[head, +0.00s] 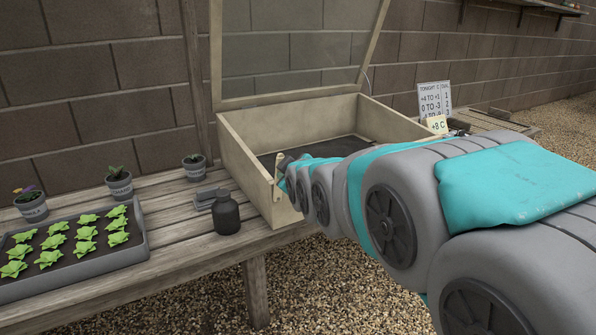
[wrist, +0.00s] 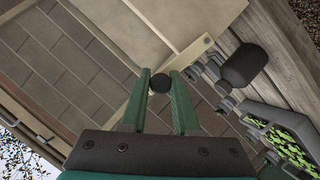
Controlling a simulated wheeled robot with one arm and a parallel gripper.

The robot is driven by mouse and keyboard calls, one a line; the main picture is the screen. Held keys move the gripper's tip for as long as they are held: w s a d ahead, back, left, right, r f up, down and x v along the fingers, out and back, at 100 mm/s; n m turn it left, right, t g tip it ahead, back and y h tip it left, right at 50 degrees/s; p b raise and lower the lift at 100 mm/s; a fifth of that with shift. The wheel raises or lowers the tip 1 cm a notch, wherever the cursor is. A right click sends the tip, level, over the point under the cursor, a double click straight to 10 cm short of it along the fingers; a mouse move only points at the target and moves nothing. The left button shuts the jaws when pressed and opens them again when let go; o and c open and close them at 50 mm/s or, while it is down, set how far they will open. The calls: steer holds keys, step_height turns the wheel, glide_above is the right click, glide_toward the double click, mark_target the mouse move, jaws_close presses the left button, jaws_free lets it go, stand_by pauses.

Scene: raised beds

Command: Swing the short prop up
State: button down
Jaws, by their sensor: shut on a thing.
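The cold frame (head: 243,170) is a pale wooden box on the slatted bench, with dark soil inside. Its glazed lid (head: 290,101) stands raised at the back. A short pale wooden strip (head: 278,172), which looks like the short prop, stands nearly upright at the box's front wall. My gripper (head: 284,166) is at this strip, its fingers largely hidden by my arm in the head view. In the wrist view my green fingers (wrist: 160,78) are closed around a dark round knob (wrist: 160,84). Whether the knob belongs to the strip cannot be made out.
A dark bottle (head: 227,214) and a small grey block (head: 205,197) stand left of the box. A seedling tray (head: 146,245) and several potted plants (head: 120,187) are further left. A sign (head: 434,99) and a "+8 C" card (head: 437,125) stand at the right. Gravel lies in front.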

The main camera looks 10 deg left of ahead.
steer(key=shift+s+a+n+t+h, duration=0.3)
steer(key=shift+s+a+n+t, duration=0.1)
steer(key=shift+a+n+t, duration=0.15)
steer(key=shift+a, duration=0.1)
steer(key=shift+f, duration=0.1)
steer(key=c, duration=0.7)
jaws_free()
steer(key=shift+o, duration=0.2)
steer(key=shift+s, duration=0.15)
